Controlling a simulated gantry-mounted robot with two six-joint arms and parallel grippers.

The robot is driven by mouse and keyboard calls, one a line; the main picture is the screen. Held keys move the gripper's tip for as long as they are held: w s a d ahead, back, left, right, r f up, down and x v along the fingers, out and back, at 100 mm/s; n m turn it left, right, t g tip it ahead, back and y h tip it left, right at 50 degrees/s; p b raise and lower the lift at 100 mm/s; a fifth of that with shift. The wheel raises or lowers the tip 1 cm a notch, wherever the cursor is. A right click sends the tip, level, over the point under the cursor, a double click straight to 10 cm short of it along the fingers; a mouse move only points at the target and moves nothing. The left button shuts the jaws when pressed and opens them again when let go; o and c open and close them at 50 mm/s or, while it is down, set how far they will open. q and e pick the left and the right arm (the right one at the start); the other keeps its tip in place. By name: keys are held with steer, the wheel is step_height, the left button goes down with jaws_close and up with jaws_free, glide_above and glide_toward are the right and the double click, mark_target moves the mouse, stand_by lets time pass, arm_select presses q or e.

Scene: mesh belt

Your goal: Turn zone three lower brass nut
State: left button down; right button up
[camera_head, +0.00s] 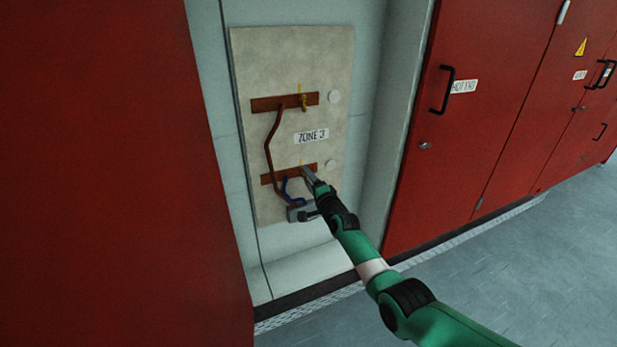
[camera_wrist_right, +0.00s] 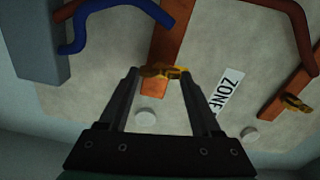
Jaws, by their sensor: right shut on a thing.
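The pale ZONE 3 board (camera_head: 320,60) is in the recess between red cabinets. Its lower copper bar (camera_head: 268,179) carries the lower brass nut, which my right gripper (camera_head: 308,174) mostly hides in the head view. In the right wrist view the yellow lower brass nut (camera_wrist_right: 163,71) sits between the two fingertips of my right gripper (camera_wrist_right: 160,76), which is shut on it. The nut is still at the copper bar (camera_wrist_right: 171,45). The upper brass nut (camera_head: 304,102) is on the upper copper bar (camera_head: 270,104). My left gripper is out of view.
A blue wire (camera_head: 286,186) and a grey box (camera_head: 295,214) sit close below the gripper. Red cabinet doors (camera_head: 490,110) with black handles flank the recess. Grey floor (camera_head: 530,260) is clear at right.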

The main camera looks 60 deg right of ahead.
steer(key=shift+m, duration=0.5)
steer(key=o, duration=1.4)
